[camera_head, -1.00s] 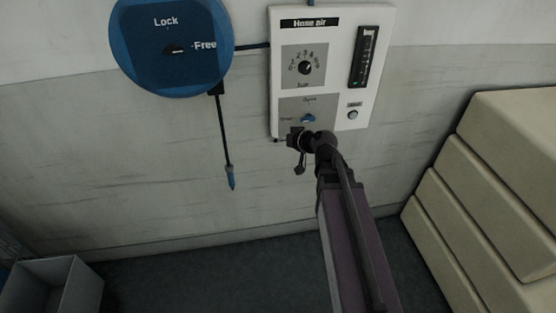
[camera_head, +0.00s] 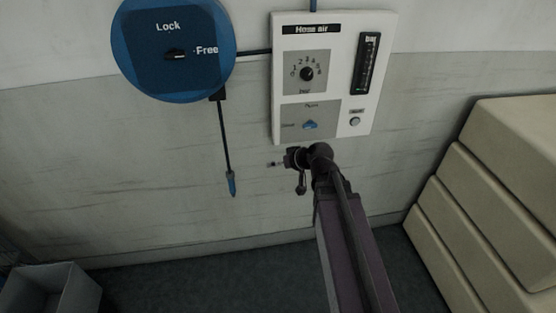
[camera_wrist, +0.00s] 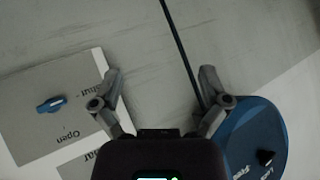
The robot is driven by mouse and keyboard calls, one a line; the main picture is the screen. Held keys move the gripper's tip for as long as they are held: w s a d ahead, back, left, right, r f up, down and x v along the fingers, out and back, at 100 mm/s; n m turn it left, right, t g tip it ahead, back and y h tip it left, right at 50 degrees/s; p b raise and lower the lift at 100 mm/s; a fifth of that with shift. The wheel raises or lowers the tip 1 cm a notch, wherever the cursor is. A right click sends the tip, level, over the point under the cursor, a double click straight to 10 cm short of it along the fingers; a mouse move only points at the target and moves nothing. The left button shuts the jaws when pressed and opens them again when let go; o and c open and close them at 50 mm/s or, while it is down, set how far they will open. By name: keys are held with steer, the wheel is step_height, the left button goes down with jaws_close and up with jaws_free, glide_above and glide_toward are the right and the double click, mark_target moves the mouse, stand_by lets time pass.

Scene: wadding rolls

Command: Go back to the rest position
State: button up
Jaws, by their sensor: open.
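My gripper (camera_head: 273,163) is just below the lower edge of the white "Hose air" panel (camera_head: 333,120), at the end of my arm. In the wrist view its two fingers (camera_wrist: 160,76) are spread wide with nothing between them. The blue valve handle (camera_head: 310,125) on the panel lies about level, above my gripper and apart from it. In the wrist view the handle (camera_wrist: 51,104) shows at the left, clear of the fingers.
A blue hose reel (camera_head: 172,88) marked Lock and Free hangs left of the panel. Its dark hose ends in a blue nozzle (camera_head: 231,184). Stacked cream blocks (camera_head: 490,205) stand at the right, and a grey bin (camera_head: 50,290) at lower left. The floor between looks clear.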

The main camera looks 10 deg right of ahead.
steer(key=shift+s+f, duration=0.1)
steer(key=s+d+f+m+g+h, duration=0.1)
steer(key=s+f+g+h, duration=0.2)
steer(key=s, duration=0.3)
steer(key=s+d+f+m+g+h, duration=0.1)
steer(key=s+d+f+g+h, duration=0.1)
steer(key=s+g, duration=0.3)
steer(key=shift+s+d+f+m+h, duration=0.3)
steer(key=shift+s+f+h, duration=0.5)
steer(key=shift+s, duration=0.45)
steer(key=shift+o, duration=0.4)
steer(key=shift+a, duration=0.1)
steer(key=shift+w+f, duration=0.1)
